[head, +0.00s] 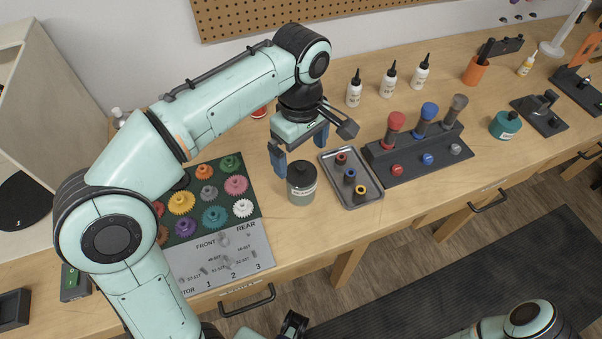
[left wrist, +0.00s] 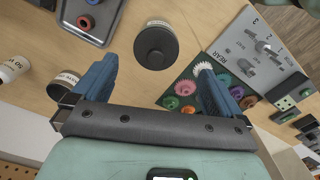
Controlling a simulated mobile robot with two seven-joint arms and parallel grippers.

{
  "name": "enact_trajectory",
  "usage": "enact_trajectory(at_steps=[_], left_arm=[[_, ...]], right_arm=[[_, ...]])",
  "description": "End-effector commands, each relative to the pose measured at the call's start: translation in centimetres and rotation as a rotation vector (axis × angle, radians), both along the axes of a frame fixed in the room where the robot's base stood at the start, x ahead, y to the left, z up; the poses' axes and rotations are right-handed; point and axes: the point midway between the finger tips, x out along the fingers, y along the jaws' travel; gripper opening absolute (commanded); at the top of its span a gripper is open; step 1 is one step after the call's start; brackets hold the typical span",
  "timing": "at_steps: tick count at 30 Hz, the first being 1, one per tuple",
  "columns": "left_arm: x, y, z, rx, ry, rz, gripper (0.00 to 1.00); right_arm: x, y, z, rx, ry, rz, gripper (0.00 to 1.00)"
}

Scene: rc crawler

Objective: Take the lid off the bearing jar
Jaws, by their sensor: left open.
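A grey-green jar (head: 301,194) with a dark round lid (head: 302,173) stands upright near the bench's front edge, between the gear mat and the tray. Its label is too small to read. The lid is on the jar and also shows from above in the left wrist view (left wrist: 156,47). My left gripper (head: 301,151) is open and empty, its blue fingers pointing down just behind and above the jar. In the left wrist view, the lid lies beyond the fingertips (left wrist: 152,82), between their lines, apart from both. Part of my right arm shows at the lower right; its fingers are not visible.
A grey tray (head: 329,165) with several coloured ringed parts stands close right of the jar. A gear mat (head: 248,252) lies left. A screwdriver stand (head: 416,168) is farther right. Another labelled container (left wrist: 66,84) and a white bottle (left wrist: 14,68) stand towards the wall.

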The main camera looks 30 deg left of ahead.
Motion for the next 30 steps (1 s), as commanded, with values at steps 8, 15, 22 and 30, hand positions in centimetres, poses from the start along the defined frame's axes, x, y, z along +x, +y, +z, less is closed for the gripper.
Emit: enact_trajectory(at_steps=[8,15,22,30], left_arm=[[0.3,0.1,-2.7,0.001,0.002,0.0,1.0],[0.4,0.2,-5.6,-0.001,0.001,0.001,1.0],[0.5,0.2,-5.7,-0.001,-0.001,0.001,1.0],[0.5,0.2,-5.6,-0.001,-0.001,0.001,0.44]], right_arm=[[-0.2,0.0,-0.7,0.001,0.002,0.001,0.43],[-0.4,0.0,-1.3,0.0,0.004,0.0,0.43],[-0.4,0.0,-1.3,0.0,0.004,0.0,0.43],[-0.4,0.0,-1.3,0.0,0.004,0.0,0.43]])
